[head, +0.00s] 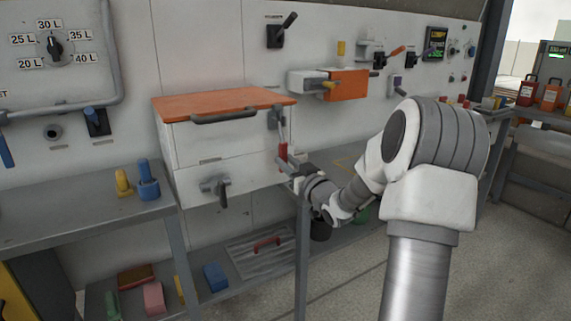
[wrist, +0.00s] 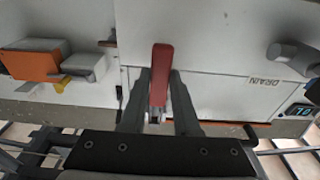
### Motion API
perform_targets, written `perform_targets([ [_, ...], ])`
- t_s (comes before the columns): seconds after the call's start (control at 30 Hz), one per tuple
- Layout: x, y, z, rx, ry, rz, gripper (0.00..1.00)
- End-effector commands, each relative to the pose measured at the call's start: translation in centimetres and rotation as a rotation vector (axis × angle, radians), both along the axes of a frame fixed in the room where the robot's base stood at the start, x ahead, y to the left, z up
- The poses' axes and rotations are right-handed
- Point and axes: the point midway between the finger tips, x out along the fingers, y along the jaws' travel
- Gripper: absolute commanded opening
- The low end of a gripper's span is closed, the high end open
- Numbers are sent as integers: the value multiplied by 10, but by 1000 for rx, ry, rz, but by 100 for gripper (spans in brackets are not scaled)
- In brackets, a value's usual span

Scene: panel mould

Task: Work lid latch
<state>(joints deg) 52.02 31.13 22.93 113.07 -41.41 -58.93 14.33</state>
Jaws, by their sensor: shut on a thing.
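A white box (head: 217,157) with an orange lid (head: 225,103) is fixed to the panel wall, and the lid lies down on it. A grey handle bar (head: 237,116) runs along the lid's front edge. The latch is a lever with a red grip (head: 283,153) on the box's right side, hanging roughly upright below a grey bracket (head: 274,119). My gripper (head: 287,167) is at the lower part of this lever. In the wrist view the red grip (wrist: 161,72) stands between the two fingers of my gripper (wrist: 161,88), which are shut on it.
A grey valve handle (head: 215,188) sticks out of the box's lower front. An orange drawer (head: 348,84) projects from the wall to the right. Yellow and blue weights (head: 148,180) stand on the left bench (head: 80,218). A shelf with several loose items runs below.

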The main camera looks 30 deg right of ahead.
Motion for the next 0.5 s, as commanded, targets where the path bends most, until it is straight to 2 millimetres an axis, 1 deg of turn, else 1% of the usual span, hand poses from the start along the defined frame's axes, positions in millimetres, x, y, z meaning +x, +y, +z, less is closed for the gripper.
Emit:
perform_targets([
  [0.23, 1, 1, 2, 0, -5, 2, 0],
  [0.27, 1, 1, 2, 0, -5, 2, 33],
  [0.4, 1, 1, 2, 0, -4, 2, 58],
  [0.43, 1, 1, 2, 0, -4, 1, 60],
  [0.5, 1, 1, 1, 0, -3, 1, 60],
])
